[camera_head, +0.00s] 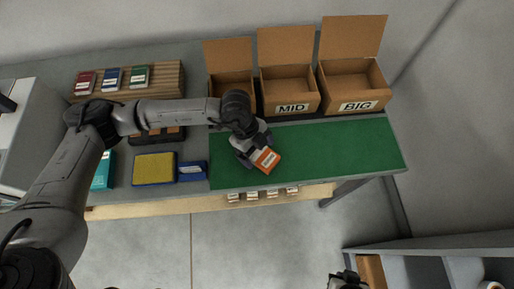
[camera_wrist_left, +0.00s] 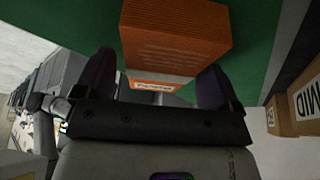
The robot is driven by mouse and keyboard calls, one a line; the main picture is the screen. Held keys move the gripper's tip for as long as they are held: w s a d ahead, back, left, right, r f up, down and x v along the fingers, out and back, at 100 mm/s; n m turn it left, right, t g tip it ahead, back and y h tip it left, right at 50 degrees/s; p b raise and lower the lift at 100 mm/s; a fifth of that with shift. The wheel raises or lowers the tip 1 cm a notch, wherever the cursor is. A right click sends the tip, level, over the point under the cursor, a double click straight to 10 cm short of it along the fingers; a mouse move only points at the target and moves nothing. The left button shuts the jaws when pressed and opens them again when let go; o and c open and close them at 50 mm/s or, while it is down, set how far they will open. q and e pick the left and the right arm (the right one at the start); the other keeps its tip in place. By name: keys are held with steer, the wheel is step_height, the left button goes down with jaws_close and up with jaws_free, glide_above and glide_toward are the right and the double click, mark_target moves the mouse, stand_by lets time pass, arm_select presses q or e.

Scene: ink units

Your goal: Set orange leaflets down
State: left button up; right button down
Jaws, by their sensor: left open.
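The orange leaflets (camera_head: 267,160) are a small orange block with a white label, at the front left part of the green mat (camera_head: 340,148). My left gripper (camera_head: 256,150) is over their back end, with its jaws open. In the left wrist view the orange leaflets (camera_wrist_left: 175,38) show just beyond and between the two fingers of my left gripper (camera_wrist_left: 157,85). I cannot tell whether a finger touches them. My right gripper (camera_head: 346,281) shows only in part at the bottom edge, and its jaw state is unclear.
Three open cardboard boxes stand behind the mat, with a MID box (camera_head: 291,108) and a BIG box (camera_head: 358,105) labelled. A wooden rack (camera_head: 160,80) with red, blue and green packs is at the back left. A yellow-topped blue pad (camera_head: 154,168) and blue box (camera_head: 193,171) lie left.

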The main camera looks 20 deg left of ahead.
arm_select(q)
steer(key=shift+r, duration=0.1)
steer(key=p+v, duration=0.2)
steer(key=v, duration=1)
stand_by(0.4)
